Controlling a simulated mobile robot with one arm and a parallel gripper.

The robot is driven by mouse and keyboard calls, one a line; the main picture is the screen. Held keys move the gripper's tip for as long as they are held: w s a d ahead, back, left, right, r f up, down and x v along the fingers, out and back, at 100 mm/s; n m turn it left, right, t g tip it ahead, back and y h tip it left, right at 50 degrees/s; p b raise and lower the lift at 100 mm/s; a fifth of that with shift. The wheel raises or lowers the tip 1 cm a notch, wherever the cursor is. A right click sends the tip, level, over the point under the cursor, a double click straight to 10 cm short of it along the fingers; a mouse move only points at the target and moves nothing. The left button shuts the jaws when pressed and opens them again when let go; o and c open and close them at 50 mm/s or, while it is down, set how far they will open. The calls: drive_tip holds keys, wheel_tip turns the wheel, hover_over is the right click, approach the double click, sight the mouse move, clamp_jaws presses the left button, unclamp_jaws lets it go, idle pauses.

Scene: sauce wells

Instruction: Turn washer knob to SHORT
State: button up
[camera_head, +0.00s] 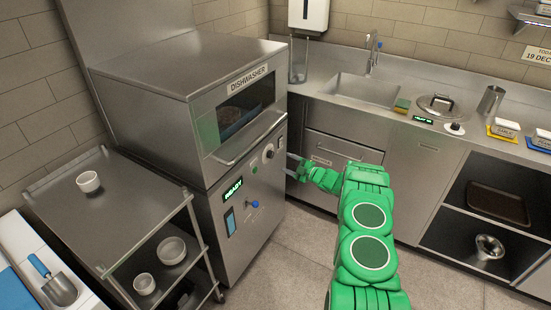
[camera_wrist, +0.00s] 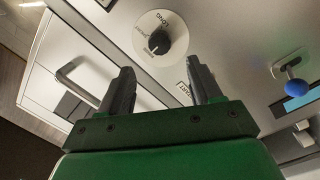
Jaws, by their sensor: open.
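The washer is the steel dishwasher (camera_head: 200,90) at the left of the head view, with a green READY display (camera_head: 233,188). The knob also shows on the front panel in the head view (camera_head: 269,153). My gripper (camera_wrist: 165,85) is open and empty, with its fingers apart from the knob, which lies just beyond them. In the head view my gripper (camera_head: 292,167) is right of the panel.
A blue-balled lever (camera_wrist: 296,87) sticks out of the panel, also seen in the head view (camera_head: 253,204). The dishwasher door has a bar handle (camera_head: 245,148). A steel cart (camera_head: 105,200) with bowls stands at left. A sink counter (camera_head: 335,105) runs behind my arm.

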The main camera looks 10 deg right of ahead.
sight(272, 156)
drive_tip(key=shift+x, duration=3.9)
drive_tip(key=shift+c, duration=0.5)
drive_tip(key=c, duration=0.9)
